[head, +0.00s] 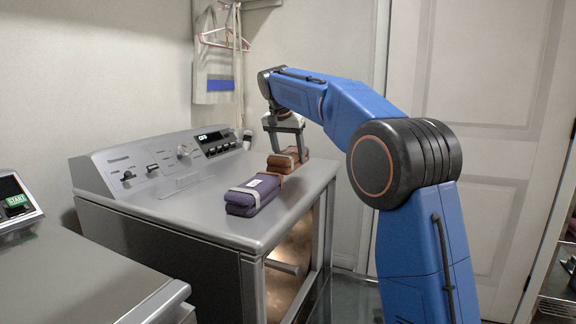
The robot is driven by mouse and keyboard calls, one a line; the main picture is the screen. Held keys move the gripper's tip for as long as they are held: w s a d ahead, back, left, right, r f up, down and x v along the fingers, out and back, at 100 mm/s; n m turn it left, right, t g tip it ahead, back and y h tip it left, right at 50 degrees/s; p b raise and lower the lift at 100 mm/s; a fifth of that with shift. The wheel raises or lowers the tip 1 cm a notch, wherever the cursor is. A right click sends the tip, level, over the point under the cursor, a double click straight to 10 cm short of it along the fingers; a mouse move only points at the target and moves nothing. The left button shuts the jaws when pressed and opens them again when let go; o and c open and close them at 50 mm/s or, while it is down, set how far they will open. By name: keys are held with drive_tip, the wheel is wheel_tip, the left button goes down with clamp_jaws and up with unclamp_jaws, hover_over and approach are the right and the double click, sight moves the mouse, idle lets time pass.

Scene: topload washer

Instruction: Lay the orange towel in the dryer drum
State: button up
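The orange towel (282,164), a folded brownish-orange bundle, is at the far right part of the dryer's top. My gripper (286,152) points down over it, its two fingers spread apart and reaching to the towel. I cannot tell whether they press on it or whether the towel is lifted at all. The dryer (165,225) is a grey metal machine with a control panel at its back. Its front door (292,262), with a warm-lit window and a bar handle, appears shut. The inside of the drum is not clearly visible.
A purple folded towel (253,196) with a pale band lies on the dryer top, just in front of the orange one. A second machine (85,285) stands at the lower left. A bag (214,75) and hangers hang on the wall. A white door (480,120) stands behind my arm.

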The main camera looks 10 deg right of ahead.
drive_tip(key=shift+f, duration=1.7)
drive_tip(key=shift+d+f, duration=0.1)
drive_tip(key=shift+f, duration=0.05)
drive_tip(key=o, duration=1.3)
drive_tip(key=v, duration=1.2)
drive_tip(key=shift+r, duration=0.2)
